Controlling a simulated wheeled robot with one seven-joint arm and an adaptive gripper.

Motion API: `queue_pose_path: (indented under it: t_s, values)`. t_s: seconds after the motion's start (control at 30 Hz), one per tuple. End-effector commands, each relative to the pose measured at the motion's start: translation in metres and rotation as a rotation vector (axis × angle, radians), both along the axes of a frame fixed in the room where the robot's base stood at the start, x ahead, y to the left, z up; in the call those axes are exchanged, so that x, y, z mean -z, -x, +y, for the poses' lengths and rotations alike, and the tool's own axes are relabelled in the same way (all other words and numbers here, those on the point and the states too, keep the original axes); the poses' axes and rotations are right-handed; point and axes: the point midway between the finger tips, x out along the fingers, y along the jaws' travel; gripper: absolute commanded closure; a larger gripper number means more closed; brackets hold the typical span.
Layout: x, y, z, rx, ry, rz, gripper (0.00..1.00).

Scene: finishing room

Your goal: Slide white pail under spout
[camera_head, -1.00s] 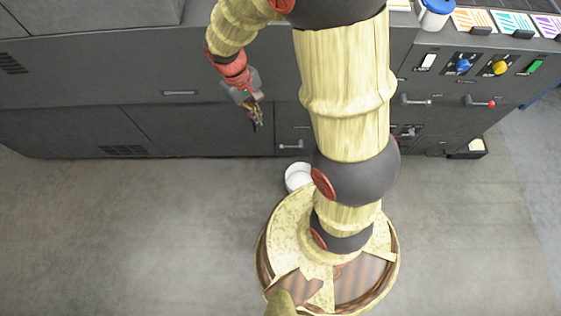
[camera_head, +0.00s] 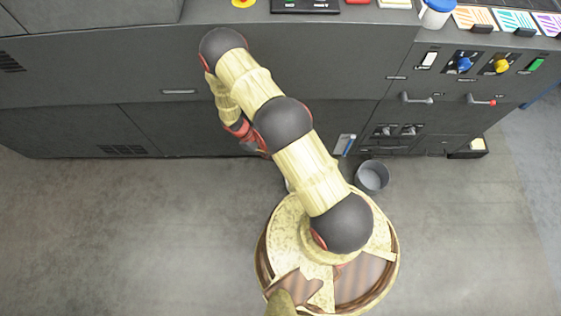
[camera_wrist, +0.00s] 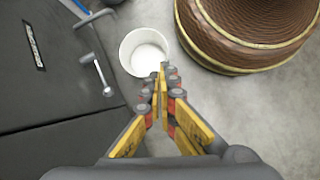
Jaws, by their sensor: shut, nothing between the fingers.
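The white pail (camera_wrist: 133,44) stands on the floor in the wrist view, its open top facing up, close to the dark cabinet front. In the head view only a pale sliver of it (camera_head: 288,185) shows beside my arm. My gripper (camera_wrist: 162,72) is shut and empty, its yellow fingers together, with the tips overlapping the pail's near rim in the picture. I cannot tell whether they touch it. In the head view my arm hides the fingertips. I cannot clearly pick out a spout.
A grey pail (camera_head: 372,178) stands on the floor right of my arm, by the machine front (camera_head: 260,75). A lever handle (camera_wrist: 102,76) juts from the cabinet near the white pail. Levers (camera_head: 418,99) and a small black tray (camera_head: 468,152) are further right. Floor at left is clear.

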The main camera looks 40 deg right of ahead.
Motion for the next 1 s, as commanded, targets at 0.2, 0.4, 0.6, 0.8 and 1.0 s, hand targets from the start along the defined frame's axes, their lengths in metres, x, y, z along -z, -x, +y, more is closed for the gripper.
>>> queue_pose_path:
  t_s: [0.2, 0.4, 0.6, 0.8, 1.0]
  values:
    - [0.110, 0.024, -0.006, -0.133, -0.035, 0.033, 1.00]
    - [0.206, 0.038, -0.005, -0.283, -0.094, 0.020, 1.00]
    - [0.271, 0.022, 0.005, -0.439, -0.170, -0.052, 1.00]
    - [0.289, -0.008, 0.016, -0.525, -0.218, -0.119, 1.00]
    - [0.315, -0.004, 0.009, -0.523, -0.219, -0.118, 1.00]
